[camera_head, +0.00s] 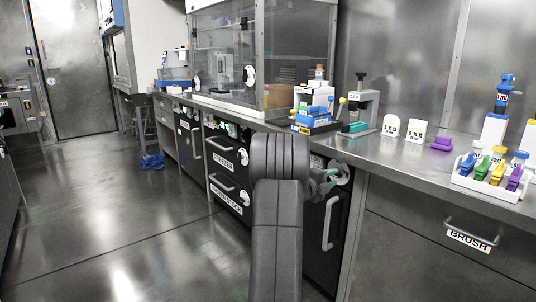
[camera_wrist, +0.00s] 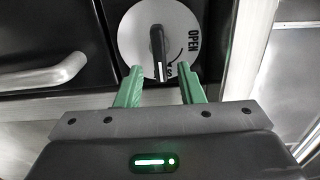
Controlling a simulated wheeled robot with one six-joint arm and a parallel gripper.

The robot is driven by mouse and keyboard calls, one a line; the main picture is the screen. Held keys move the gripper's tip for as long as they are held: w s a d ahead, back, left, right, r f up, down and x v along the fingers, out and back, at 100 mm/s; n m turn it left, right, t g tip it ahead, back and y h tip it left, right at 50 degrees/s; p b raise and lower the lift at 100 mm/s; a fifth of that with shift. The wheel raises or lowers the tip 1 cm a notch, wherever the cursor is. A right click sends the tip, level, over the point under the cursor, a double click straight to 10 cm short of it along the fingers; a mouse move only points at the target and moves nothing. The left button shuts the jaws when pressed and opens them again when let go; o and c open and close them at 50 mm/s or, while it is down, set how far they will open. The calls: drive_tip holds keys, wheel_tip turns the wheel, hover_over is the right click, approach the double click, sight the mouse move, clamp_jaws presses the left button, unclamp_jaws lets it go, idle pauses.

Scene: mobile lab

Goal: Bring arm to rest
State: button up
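My arm (camera_head: 277,220) stands extended in front of the bench in the head view. My gripper (camera_wrist: 160,78) has two green fingers, spread apart with nothing between them that I can see held. It faces a round silver dial (camera_wrist: 181,32) with a black lever and the word OPEN. The fingertips sit at the dial's lower edge, one on each side of the lever's lower end, with gaps to it. In the head view the dial (camera_head: 344,174) is on a black cabinet front, partly hidden by my gripper (camera_head: 327,183).
A steel bench (camera_head: 400,150) runs along the right with a labelled BRUSH drawer (camera_head: 445,237). A rack of coloured items (camera_head: 487,184) stands near its edge. A cabinet handle (camera_wrist: 45,75) is left of the dial. The floor (camera_head: 110,220) at left is clear.

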drive_tip(key=p+v, duration=0.3)
drive_tip(key=v, duration=0.9)
drive_tip(key=b+x, duration=0.3)
drive_tip(key=x, duration=1)
drive_tip(key=shift+w+d+r, duration=0.1)
drive_tip(key=shift+w+d, duration=0.15)
drive_tip(key=shift+d, duration=0.05)
drive_tip(key=shift+a+r+n+p, duration=0.15)
drive_tip(key=shift+r+n+p, duration=0.2)
drive_tip(key=shift+n+p, duration=1.3)
drive_tip(key=shift+n, duration=1.05)
